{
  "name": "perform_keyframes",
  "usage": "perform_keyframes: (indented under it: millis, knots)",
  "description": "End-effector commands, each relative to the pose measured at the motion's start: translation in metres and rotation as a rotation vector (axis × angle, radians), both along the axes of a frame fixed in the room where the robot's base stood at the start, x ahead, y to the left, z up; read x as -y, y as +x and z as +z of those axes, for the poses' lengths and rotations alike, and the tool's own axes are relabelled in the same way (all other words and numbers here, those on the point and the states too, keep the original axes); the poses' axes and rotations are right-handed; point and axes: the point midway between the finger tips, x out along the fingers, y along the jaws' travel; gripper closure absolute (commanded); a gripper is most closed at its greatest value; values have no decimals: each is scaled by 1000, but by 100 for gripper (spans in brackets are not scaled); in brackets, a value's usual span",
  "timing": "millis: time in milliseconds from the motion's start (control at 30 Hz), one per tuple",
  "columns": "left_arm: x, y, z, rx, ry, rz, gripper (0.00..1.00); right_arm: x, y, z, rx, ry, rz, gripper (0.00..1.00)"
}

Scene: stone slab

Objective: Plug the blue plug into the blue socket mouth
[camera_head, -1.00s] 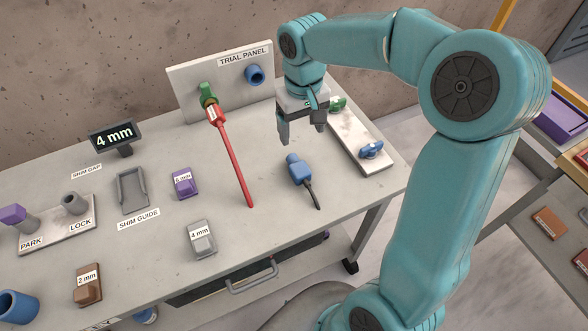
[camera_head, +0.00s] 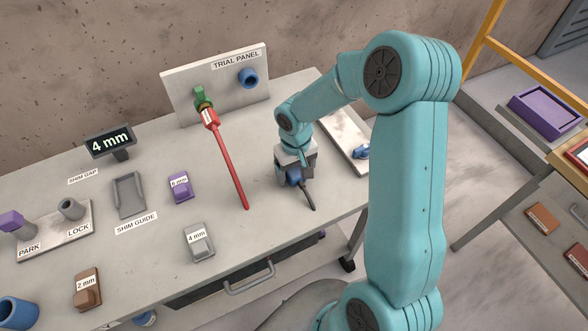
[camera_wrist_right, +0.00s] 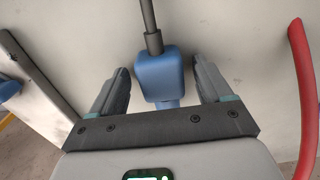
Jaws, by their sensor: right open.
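The blue plug (camera_head: 294,177) lies on the slab with its dark cable toward the front. In the right wrist view the plug (camera_wrist_right: 158,75) sits between the two fingers of my right gripper (camera_wrist_right: 160,88). The fingers are open, with a gap on each side of the plug. In the head view my right gripper (camera_head: 294,178) is low over the plug and partly hides it. My left gripper is not in view.
The red rod (camera_head: 232,165) slants across the slab left of the plug. A white board (camera_head: 343,137) with a blue piece lies to the right. Shim blocks, a shim guide (camera_head: 129,194) and a 4 mm display (camera_head: 110,141) stand at the left.

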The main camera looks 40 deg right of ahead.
Motion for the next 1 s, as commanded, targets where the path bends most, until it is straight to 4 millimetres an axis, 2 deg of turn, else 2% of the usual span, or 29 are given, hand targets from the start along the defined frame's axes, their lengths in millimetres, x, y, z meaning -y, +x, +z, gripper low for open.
perform_keyframes:
  millis: [200,233,400,767,867,1000]
  knots:
    - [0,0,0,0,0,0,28,0,0,-2,1,0,0,21]
    - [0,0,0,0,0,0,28,0,0,-2,1,0,0,25]
    - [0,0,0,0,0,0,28,0,0,-2,1,0,0,80]
    - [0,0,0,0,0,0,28,0,0,2,2,-2,0,81]
    - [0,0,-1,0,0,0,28,1,1,12,3,-3,-1,81]
    - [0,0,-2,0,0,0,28,1,1,37,6,-3,-1,81]
